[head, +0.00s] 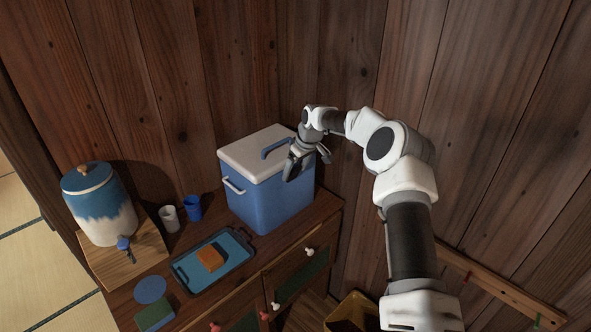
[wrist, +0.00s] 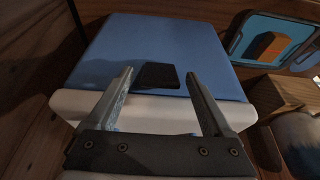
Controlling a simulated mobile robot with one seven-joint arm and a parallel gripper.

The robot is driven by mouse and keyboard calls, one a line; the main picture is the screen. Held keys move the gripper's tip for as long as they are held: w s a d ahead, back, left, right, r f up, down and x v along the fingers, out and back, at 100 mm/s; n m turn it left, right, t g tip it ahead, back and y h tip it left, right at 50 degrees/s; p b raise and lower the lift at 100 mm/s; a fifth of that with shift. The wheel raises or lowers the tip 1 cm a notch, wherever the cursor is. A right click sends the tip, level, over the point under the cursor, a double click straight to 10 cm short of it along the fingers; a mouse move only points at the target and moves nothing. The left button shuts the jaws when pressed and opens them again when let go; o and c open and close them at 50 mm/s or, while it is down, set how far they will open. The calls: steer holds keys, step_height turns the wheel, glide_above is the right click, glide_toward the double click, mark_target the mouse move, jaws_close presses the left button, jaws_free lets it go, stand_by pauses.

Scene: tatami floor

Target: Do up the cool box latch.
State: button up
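The cool box (head: 265,203) has a blue body and a closed white lid (head: 250,155), and stands on the wooden cabinet. My gripper (head: 300,170) is at the lid's right edge in the head view and hides part of that side. In the wrist view my gripper (wrist: 159,72) is open, its two fingers apart. A dark latch tab (wrist: 158,76) lies against the blue side by the white lid rim and shows between the fingertips. I cannot tell whether the fingers touch it or whether it is fastened. The latch is hidden in the head view.
Wooden walls rise behind and to the right.

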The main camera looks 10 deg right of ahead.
steer(key=b+v, duration=0.1)
steer(key=v, duration=1.6)
steer(key=shift+r, duration=0.15)
steer(key=shift+s+b, duration=0.15)
steer(key=shift+b, duration=0.15)
